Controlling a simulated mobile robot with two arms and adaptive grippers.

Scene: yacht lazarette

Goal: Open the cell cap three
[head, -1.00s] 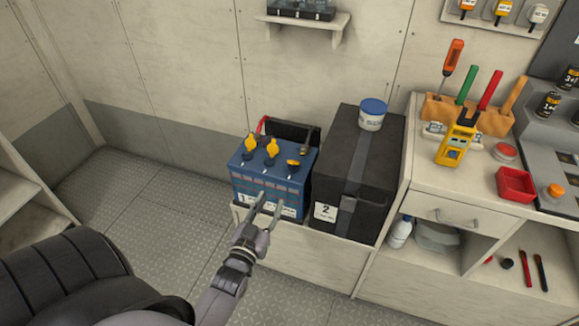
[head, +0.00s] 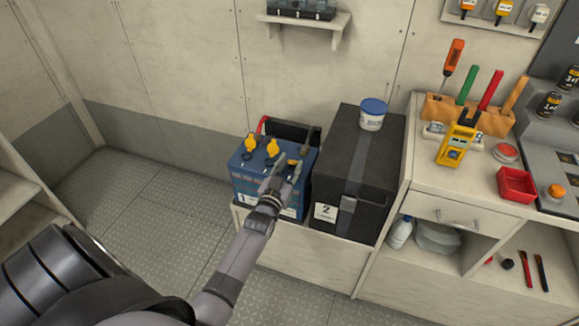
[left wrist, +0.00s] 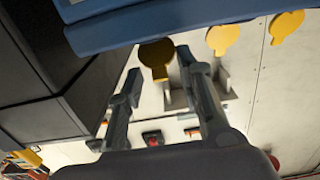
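The blue battery (head: 245,180) sits in a light bin, with a "1" label on its front. Two yellow cell caps, the left one (head: 250,143) and the middle one (head: 272,147), stand raised on its top. The third cap (head: 292,162), at the right, is partly hidden by my left gripper (head: 287,166), which is open at it. The left wrist view, which looks upside down, shows the third cap (left wrist: 157,53) in shadow between the open fingertips (left wrist: 158,64); I cannot tell whether they touch it. The raised caps show to its right. My right gripper is not in view.
A black box (head: 345,170) labelled "2" stands close on the right with a white tub (head: 372,115) on top. A black cable terminal and red cable are behind the battery. The counter (head: 440,190) holds tools and a red tray (head: 516,185). Floor at left is clear.

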